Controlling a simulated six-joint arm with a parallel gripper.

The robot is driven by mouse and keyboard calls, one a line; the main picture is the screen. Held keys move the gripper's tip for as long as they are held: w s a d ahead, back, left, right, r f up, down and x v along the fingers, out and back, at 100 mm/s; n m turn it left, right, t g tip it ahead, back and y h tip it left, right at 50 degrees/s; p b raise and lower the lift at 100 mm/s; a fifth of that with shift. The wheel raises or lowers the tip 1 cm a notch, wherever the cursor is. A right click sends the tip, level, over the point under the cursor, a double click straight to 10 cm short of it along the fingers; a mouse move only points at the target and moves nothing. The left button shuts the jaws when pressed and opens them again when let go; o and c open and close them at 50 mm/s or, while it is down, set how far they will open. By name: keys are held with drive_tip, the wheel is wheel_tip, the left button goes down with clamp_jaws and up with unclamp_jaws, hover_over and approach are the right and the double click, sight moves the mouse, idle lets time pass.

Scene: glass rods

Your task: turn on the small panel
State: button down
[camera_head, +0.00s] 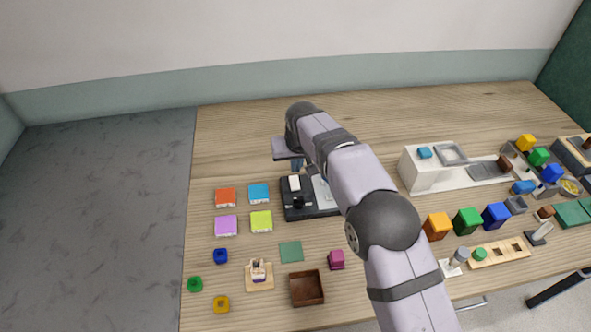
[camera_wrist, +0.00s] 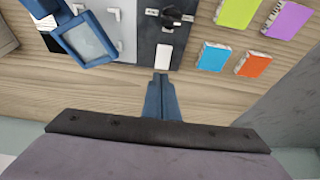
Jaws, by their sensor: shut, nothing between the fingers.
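The small panel (camera_head: 288,208) is a dark box on the wooden table, partly hidden by my arm in the head view. It carries a white rocker switch (camera_head: 294,183) and a black knob (camera_head: 298,203). In the wrist view the dark panel (camera_wrist: 147,42) shows at the top, with the white switch (camera_wrist: 163,55) near its edge and the black knob (camera_wrist: 172,16) above it. My gripper (camera_wrist: 160,78) is shut and empty, its blue fingertips just short of the switch in the picture. In the head view my gripper (camera_head: 297,165) is mostly hidden behind my wrist. I cannot tell whether it touches the panel.
A pale section (camera_wrist: 115,20) with small handles adjoins the dark panel. A blue-framed piece (camera_wrist: 84,40) lies left of it. Orange (camera_head: 225,197), blue (camera_head: 258,193), purple (camera_head: 226,225) and lime (camera_head: 261,221) blocks sit left of the panel. The table behind is clear.

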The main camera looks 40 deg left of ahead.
sight(295, 179)
drive_tip(key=shift+s+d+p+x, duration=0.15)
drive_tip(key=shift+p+x, duration=0.35)
drive_tip(key=shift+x, duration=0.65)
drive_tip(key=shift+s+d+p+x, duration=0.1)
drive_tip(key=shift+p+x, duration=0.35)
drive_tip(key=shift+x, duration=0.7)
drive_tip(key=shift+f, duration=0.25)
drive_tip(key=shift+a+f+b, duration=0.1)
drive_tip(key=shift+f+b, duration=0.25)
drive_tip(key=shift+b, duration=0.2)
drive_tip(key=shift+w+r, duration=0.1)
drive_tip(key=shift+r, duration=0.05)
drive_tip(key=shift+s+d, duration=0.65)
drive_tip(key=shift+s, duration=0.05)
